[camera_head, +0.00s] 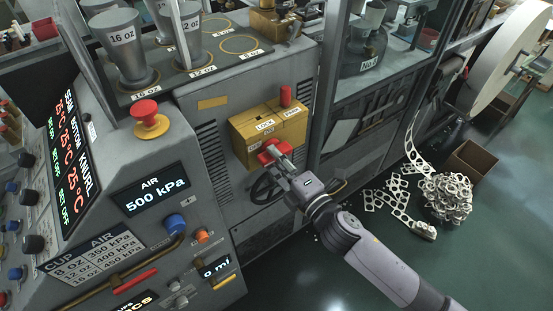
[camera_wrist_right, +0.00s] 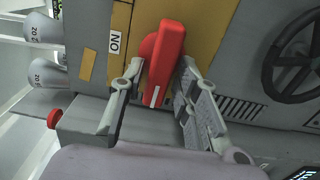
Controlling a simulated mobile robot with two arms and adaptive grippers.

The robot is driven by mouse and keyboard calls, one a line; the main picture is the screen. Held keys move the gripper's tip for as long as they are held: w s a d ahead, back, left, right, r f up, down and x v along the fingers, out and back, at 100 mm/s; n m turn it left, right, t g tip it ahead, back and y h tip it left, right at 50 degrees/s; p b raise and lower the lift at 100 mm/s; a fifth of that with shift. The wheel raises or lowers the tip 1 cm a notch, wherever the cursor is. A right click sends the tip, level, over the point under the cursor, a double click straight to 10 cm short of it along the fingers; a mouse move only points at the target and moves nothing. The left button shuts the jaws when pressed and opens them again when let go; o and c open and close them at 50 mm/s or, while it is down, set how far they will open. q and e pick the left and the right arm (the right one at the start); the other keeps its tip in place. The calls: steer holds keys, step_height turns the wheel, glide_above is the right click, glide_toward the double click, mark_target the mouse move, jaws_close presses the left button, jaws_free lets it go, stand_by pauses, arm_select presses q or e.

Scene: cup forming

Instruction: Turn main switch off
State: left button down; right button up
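The main switch is a red handle (camera_head: 273,151) on the front of a yellow box (camera_head: 246,131) fixed to the grey machine. In the right wrist view the red handle (camera_wrist_right: 167,58) stands between the two fingers, beside an "ON" label (camera_wrist_right: 115,43). My right gripper (camera_head: 281,160) is at the handle, and its fingers (camera_wrist_right: 159,78) straddle it. The fingers are apart, with a small gap on the left side; contact on the right side cannot be told. The head view partly hides the handle behind the gripper. My left gripper is not in view.
A black handwheel (camera_head: 265,186) is just below the box; it also shows in the wrist view (camera_wrist_right: 295,62). A red mushroom button (camera_head: 146,110) and pressure display (camera_head: 151,195) are on the left panel. Scrap (camera_head: 447,197) and a cardboard box (camera_head: 472,160) lie on the floor at right.

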steer(key=shift+o, duration=0.6)
steer(key=v, duration=1.2)
